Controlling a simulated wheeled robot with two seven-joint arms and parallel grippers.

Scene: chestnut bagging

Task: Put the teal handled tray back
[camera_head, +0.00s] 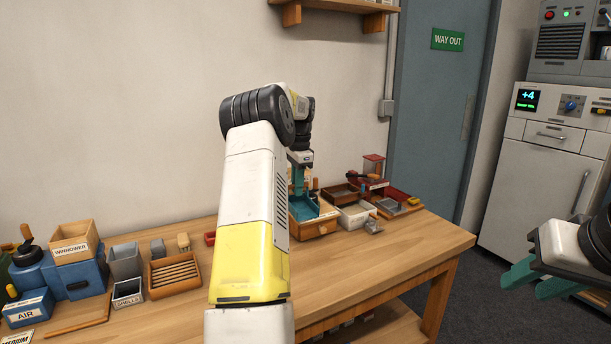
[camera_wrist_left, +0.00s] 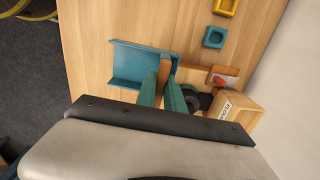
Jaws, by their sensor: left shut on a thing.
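The teal tray (camera_wrist_left: 128,62) has a wooden handle (camera_wrist_left: 164,74). My left gripper (camera_wrist_left: 161,86) is shut on the handle in the left wrist view. In the head view the teal tray (camera_head: 303,208) shows beyond my left arm, with my left gripper (camera_head: 299,176) above it, and the arm hides part of it. The tray is at a wooden box with a knob (camera_head: 318,229); whether it touches the box or hangs just above I cannot tell. My right gripper (camera_head: 540,280) is at the right edge, away from the table, its teal fingers apart and empty.
A white bin (camera_head: 352,221), a dark wooden tray (camera_head: 343,191) and a red stand (camera_head: 373,168) are close to the right of the tray. A blue winnower (camera_head: 80,279) and a slotted box (camera_head: 173,289) stand at the left. The table's front right is clear.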

